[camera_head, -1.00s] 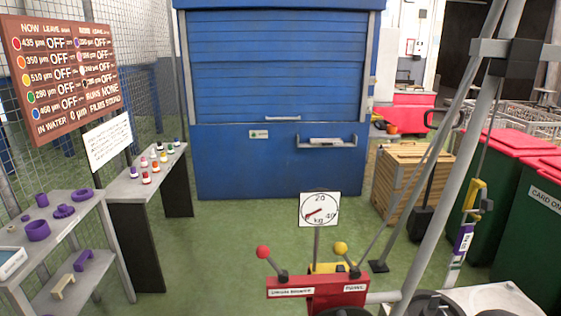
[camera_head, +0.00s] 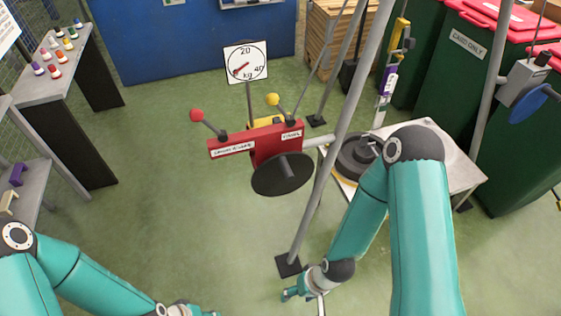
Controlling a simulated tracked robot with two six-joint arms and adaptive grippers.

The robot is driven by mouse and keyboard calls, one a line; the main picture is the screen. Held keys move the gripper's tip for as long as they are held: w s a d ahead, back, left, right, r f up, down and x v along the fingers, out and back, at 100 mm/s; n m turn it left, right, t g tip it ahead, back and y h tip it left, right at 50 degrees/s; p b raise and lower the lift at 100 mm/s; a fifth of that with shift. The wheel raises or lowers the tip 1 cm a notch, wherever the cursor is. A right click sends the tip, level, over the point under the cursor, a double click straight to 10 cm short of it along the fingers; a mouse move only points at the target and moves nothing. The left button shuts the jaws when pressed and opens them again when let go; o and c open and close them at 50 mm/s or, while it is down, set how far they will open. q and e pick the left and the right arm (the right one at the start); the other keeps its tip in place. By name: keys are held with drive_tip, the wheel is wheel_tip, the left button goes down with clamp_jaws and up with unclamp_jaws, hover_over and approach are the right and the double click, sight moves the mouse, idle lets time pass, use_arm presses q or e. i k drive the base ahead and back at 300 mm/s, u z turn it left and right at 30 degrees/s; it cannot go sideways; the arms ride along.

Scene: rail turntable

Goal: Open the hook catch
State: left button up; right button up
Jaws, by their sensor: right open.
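No part shows clearly enough to be named as the hook catch. A yellow fitting (camera_head: 399,37) with a purple tag (camera_head: 390,80) is at the upper right, beside the green bins; its details are too small to tell. My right gripper (camera_head: 289,294) is low in the middle, by the foot of a grey pole, well apart from the yellow fitting. It is open, and I see nothing in it. My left gripper (camera_head: 198,311) is at the bottom edge, mostly cut off, so its jaws cannot be read.
A red lever stand (camera_head: 270,143) with red and yellow knobs and a kg dial (camera_head: 245,62) stands in the middle. A slanting grey pole (camera_head: 325,185) stands beside it. A pale table (camera_head: 455,172) bears dark discs. A bench (camera_head: 70,86) is at left. Green floor is open at centre left.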

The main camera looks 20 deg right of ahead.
sight(408, 43)
drive_tip(key=u, duration=1.7)
drive_tip(key=i, duration=0.1)
drive_tip(key=z, duration=2.9)
drive_tip(key=k, duration=0.45)
drive_tip(key=z, duration=0.5)
drive_tip(key=i, duration=1.6)
drive_tip(key=u, duration=0.25)
